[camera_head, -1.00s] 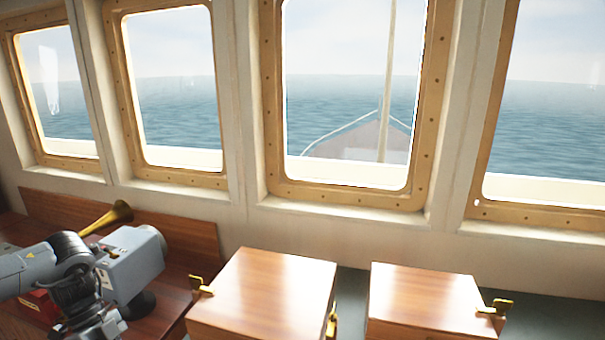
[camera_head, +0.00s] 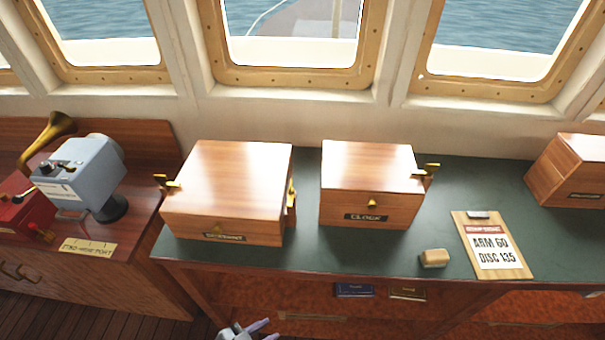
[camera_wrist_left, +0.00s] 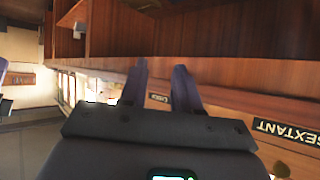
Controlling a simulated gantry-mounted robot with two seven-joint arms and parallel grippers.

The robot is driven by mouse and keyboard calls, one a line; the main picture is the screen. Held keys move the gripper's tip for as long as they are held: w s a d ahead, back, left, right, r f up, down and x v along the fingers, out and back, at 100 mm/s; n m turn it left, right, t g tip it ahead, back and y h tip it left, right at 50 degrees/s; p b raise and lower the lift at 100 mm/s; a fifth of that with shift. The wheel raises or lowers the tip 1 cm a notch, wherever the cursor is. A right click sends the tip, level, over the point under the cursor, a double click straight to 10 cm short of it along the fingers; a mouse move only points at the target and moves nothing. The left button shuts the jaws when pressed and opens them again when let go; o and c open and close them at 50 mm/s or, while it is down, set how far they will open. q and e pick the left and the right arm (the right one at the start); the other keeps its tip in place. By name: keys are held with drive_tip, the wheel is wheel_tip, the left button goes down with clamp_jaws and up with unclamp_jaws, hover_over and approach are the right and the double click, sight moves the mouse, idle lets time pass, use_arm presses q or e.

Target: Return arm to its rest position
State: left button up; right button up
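My left gripper (camera_head: 268,330) shows at the bottom edge of the head view, in front of the green-topped table (camera_head: 305,258). Its two fingers are apart. In the left wrist view, the left gripper (camera_wrist_left: 161,84) has a gap between its dark fingers and nothing held there. A sextant label (camera_wrist_left: 295,132) shows upside down at the right of that view. Most of the left arm is hidden below the head view. My right gripper is in neither view.
A wooden box (camera_head: 228,190) and a clock box (camera_head: 370,180) stand on the table, with a clipboard (camera_head: 490,248) and a small block (camera_head: 434,258) at right. A grey device (camera_head: 80,170), brass horn (camera_head: 45,140) and red box (camera_head: 22,215) stand on the left cabinet.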

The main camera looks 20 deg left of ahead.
use_arm(q)
drive_tip(key=s+a+r+n+g+y, duration=0.1)
drive_tip(key=s+a+n+g+y, duration=0.4)
drive_tip(key=s+a+g+y, duration=0.1)
drive_tip(key=shift+s+a+r+n, duration=0.3)
drive_tip(key=shift+s+a+r, duration=0.15)
drive_tip(key=shift+s, duration=0.35)
idle(0.4)
